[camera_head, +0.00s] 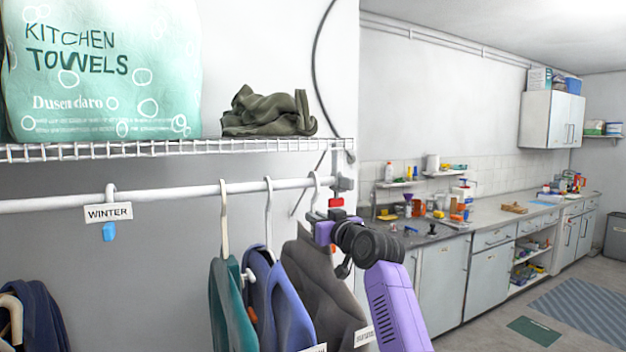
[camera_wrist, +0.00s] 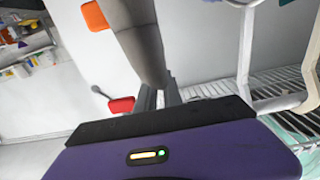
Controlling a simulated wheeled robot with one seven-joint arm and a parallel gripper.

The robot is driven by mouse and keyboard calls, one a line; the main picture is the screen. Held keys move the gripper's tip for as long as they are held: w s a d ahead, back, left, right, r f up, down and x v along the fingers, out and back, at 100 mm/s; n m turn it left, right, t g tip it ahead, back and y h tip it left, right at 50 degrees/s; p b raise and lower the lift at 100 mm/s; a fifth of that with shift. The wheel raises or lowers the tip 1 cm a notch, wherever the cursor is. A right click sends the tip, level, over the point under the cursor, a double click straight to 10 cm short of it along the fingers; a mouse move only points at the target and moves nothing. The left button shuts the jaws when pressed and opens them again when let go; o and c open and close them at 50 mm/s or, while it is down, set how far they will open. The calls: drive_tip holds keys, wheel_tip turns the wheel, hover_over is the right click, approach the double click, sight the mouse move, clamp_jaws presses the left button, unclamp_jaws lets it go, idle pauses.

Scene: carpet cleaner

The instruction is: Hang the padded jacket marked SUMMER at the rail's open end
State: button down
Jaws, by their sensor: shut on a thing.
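A grey-brown padded jacket (camera_head: 318,285) hangs at the right end of the row, near the rail's right end. A white tag (camera_head: 364,336) on it is cut off and too small to read. A pale hanger hook (camera_head: 315,185) shows above it at the rail (camera_head: 150,197); whether it bears on the rail I cannot tell. My gripper (camera_head: 322,216) is at the jacket's top, just below the rail. In the wrist view my gripper (camera_wrist: 158,98) is shut on the tapering grey jacket top (camera_wrist: 138,38). The exact grip is partly hidden.
A teal garment (camera_head: 230,305) and blue-purple garments (camera_head: 288,305) hang close to the left. A WINTER tag (camera_head: 108,212) hangs farther left. A wire shelf (camera_head: 150,149) above holds a towel pack (camera_head: 105,75) and dark folded cloth (camera_head: 268,113). A red part (camera_head: 336,202) sits by the rail's end.

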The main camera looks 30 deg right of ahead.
drive_tip(key=shift+f, duration=0.1)
idle(0.7)
drive_tip(key=c, duration=1.4)
unclamp_jaws()
drive_tip(key=shift+f, duration=0.35)
drive_tip(key=shift+s+r, duration=0.15)
drive_tip(key=shift+s, duration=0.35)
drive_tip(key=shift+s+p, duration=0.35)
drive_tip(key=shift+s, duration=1.5)
drive_tip(key=s+p, duration=0.2)
drive_tip(key=s, duration=1.1)
drive_tip(key=shift+s+d, duration=0.15)
drive_tip(key=shift+s, duration=0.05)
